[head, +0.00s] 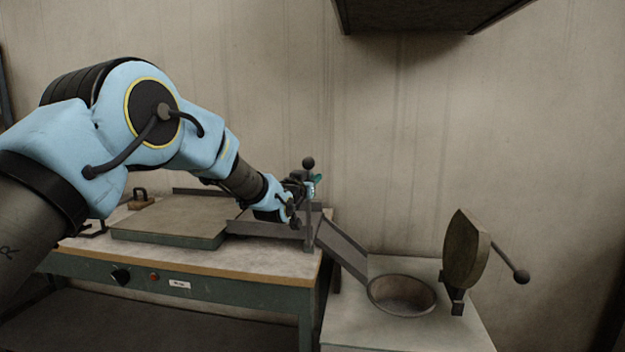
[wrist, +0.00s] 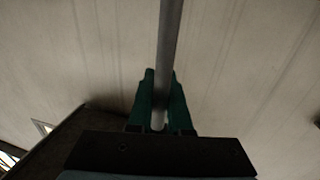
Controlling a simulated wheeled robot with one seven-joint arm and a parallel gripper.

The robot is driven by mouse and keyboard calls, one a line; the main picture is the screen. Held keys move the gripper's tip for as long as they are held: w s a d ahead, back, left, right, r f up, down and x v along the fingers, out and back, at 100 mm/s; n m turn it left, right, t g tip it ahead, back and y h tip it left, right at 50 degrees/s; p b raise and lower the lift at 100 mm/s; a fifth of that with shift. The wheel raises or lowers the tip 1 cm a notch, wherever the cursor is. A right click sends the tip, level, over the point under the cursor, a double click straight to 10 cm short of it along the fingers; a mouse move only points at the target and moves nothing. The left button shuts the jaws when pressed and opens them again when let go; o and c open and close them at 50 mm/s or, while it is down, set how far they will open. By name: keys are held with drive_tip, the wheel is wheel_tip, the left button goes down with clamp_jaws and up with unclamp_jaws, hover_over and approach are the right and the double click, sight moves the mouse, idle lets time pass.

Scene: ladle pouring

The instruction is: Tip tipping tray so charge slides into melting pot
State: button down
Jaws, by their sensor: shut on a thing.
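The melting pot (head: 402,296) is a round open bowl set in a pale stand at the right; it looks empty from here. A grey low-walled tray (head: 268,230), which looks like the tipping tray, lies at the right end of the bench. A sloped chute (head: 343,250) runs from beside it down to the pot's rim. My gripper (head: 314,186) is above the tray's right end, near an upright post with a dark ball knob (head: 308,162). In the wrist view its green fingers (wrist: 160,105) are shut on a grey bar (wrist: 168,45). I cannot see the charge.
A round lid (head: 466,250) stands raised beside the pot, its ball-ended handle (head: 521,277) sticking out right. A flat plate (head: 170,220) covers part of the bench (head: 200,258). A dark hood (head: 430,12) hangs above. The wall is close behind.

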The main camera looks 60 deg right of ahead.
drive_tip(key=shift+s+d+b, duration=0.1)
drive_tip(key=shift+s+b, duration=0.2)
drive_tip(key=shift+s, duration=0.1)
idle(0.4)
drive_tip(key=s+d+f+m+b, duration=0.2)
drive_tip(key=s+m+b, duration=0.1)
drive_tip(key=s, duration=0.2)
drive_tip(key=s+d+f+m+y+b, duration=0.1)
drive_tip(key=s+f+m+b, duration=0.2)
drive_tip(key=s, duration=0.3)
drive_tip(key=shift+s+d+m, duration=0.25)
drive_tip(key=shift+d+m, duration=0.15)
drive_tip(key=shift+m, duration=0.3)
drive_tip(key=shift+s+f+y, duration=0.15)
drive_tip(key=shift+f+y, duration=0.05)
drive_tip(key=shift+y, duration=0.1)
drive_tip(key=c, duration=1.1)
unclamp_jaws()
drive_tip(key=shift+o, duration=1.3)
drive_tip(key=shift+r+t, duration=0.1)
drive_tip(key=shift+t, duration=0.2)
